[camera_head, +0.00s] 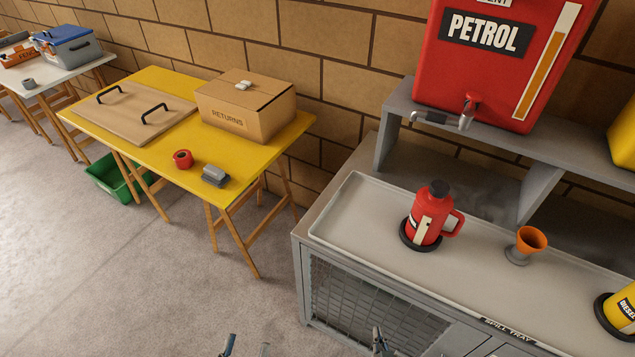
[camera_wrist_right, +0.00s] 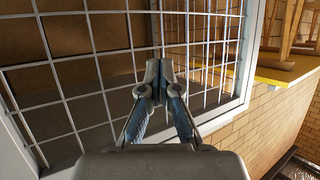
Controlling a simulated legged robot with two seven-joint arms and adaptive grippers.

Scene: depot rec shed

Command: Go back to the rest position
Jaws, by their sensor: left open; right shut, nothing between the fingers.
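My left gripper (camera_head: 246,348) shows only its fingertips at the bottom edge of the head view, spread apart and empty, over the floor. My right gripper (camera_head: 381,342) is at the bottom edge too, in front of the grey cabinet (camera_head: 302,262). In the right wrist view my right gripper (camera_wrist_right: 160,84) has its fingers together with nothing between them. Behind it is a wire mesh panel (camera_wrist_right: 95,75) in a pale frame; I cannot tell whether the fingers touch it.
The spill tray (camera_head: 350,205) holds a red jug (camera_head: 428,222), an orange funnel (camera_head: 530,240) and a yellow diesel container (camera_head: 622,310). A red petrol tank (camera_head: 480,75) stands on a shelf above. A yellow table (camera_head: 140,85) bears a returns box (camera_head: 225,118).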

